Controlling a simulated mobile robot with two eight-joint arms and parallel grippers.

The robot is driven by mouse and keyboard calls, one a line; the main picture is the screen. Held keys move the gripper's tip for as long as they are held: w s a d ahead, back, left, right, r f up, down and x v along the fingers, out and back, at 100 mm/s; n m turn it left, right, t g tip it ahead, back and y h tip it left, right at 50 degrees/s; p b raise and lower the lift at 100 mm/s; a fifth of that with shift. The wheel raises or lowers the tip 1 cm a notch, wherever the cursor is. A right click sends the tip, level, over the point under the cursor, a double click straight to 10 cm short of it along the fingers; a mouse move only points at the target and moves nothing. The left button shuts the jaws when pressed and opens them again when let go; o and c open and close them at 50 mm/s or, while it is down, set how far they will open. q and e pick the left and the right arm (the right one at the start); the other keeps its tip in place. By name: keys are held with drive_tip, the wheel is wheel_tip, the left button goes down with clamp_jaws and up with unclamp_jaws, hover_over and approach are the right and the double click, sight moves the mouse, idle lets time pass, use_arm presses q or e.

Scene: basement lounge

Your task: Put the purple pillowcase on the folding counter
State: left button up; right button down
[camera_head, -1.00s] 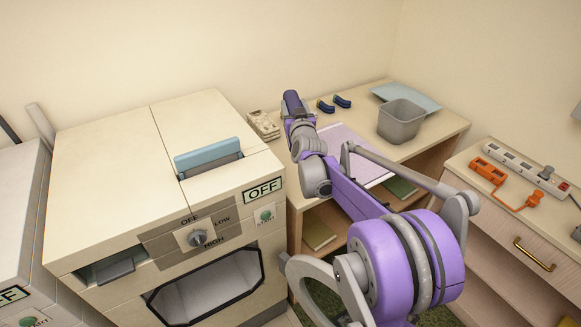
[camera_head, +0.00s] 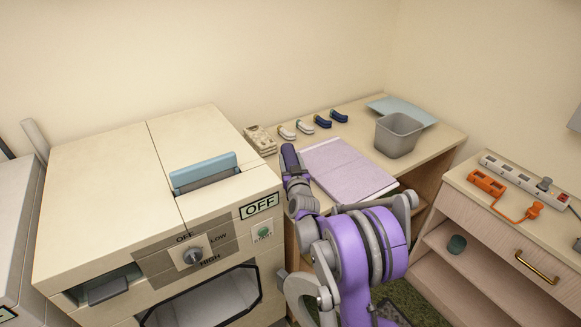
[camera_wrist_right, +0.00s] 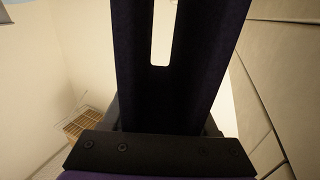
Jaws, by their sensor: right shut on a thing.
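My right gripper (camera_head: 287,156) is shut on a dark purple thing, which I take to be the purple pillowcase. It is a narrow dark shape at the gripper's tip in the head view. Dark purple also fills the middle of the wrist view (camera_wrist_right: 200,70), where I cannot clearly separate fingers from cloth. The gripper is at the left part of the folding counter (camera_head: 425,158), beside a flat lavender sheet (camera_head: 350,172) lying there. I cannot tell whether it touches the counter. My left gripper is not in view.
A grey bin (camera_head: 399,135) and a blue sheet (camera_head: 408,108) are on the counter's right. Several small clip-like items (camera_head: 323,121) and a beige item (camera_head: 260,139) line its back. A cream machine (camera_head: 110,180) stands left; a drawer cabinet (camera_head: 500,230) with a power strip (camera_head: 518,172) stands right.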

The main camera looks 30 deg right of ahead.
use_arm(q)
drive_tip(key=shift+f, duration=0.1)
use_arm(e)
wheel_tip(320, 180, down, 3)
drive_tip(key=shift+r, duration=0.15)
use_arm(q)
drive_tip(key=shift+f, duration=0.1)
use_arm(e)
drive_tip(key=shift+f, duration=0.2)
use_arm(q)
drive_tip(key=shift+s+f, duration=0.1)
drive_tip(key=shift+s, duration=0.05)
use_arm(e)
drive_tip(key=shift+c, duration=2.2)
unclamp_jaws()
drive_tip(key=shift+r, duration=0.1)
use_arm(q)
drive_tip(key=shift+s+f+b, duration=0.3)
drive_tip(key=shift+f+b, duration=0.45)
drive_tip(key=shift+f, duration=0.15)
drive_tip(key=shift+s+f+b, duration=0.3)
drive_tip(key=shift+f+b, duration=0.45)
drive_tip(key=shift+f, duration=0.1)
use_arm(e)
drive_tip(key=v, duration=1.2)
